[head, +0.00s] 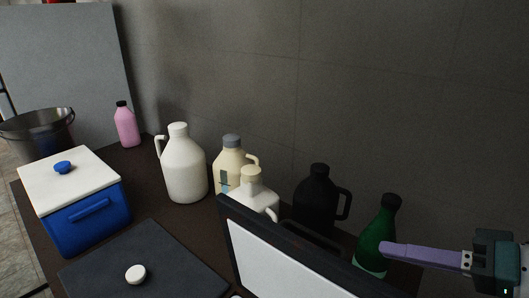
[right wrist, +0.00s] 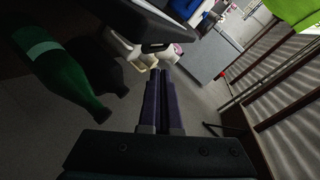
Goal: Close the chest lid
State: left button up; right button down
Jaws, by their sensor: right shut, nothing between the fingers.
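A dark-framed panel with a pale inner face (head: 285,262) stands tilted up at the bottom centre of the head view. It looks like a raised lid, but the body below it is cut off by the frame. Its dark edge also shows in the right wrist view (right wrist: 150,28). My right gripper (head: 385,250) is shut and empty, to the right of the panel and apart from it. Its purple fingers lie together in the right wrist view (right wrist: 160,75). My left gripper is not in view.
A blue cooler (head: 88,226) with a white top stands at left. Behind the panel are several jugs, including a white one (head: 184,170) and a black one (head: 314,200). A green bottle (head: 377,235) stands close by my right gripper. A dark mat (head: 140,245) holds a white cap.

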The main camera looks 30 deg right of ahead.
jog(key=s+d+f+m+t+y+b, duration=0.1)
jog(key=d+f+m+t+y+b, duration=0.15)
jog(key=d+y+b, duration=0.6)
pick_arm(q)
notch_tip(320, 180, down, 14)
jog(key=b, duration=0.2)
pick_arm(e)
jog(key=w+a+h, duration=0.2)
jog(key=w+a, duration=0.4)
jog(key=a, duration=0.5)
jog(key=shift+a+f+g, duration=0.35)
jog(key=shift+a, duration=0.05)
jog(key=shift+n+h, duration=0.25)
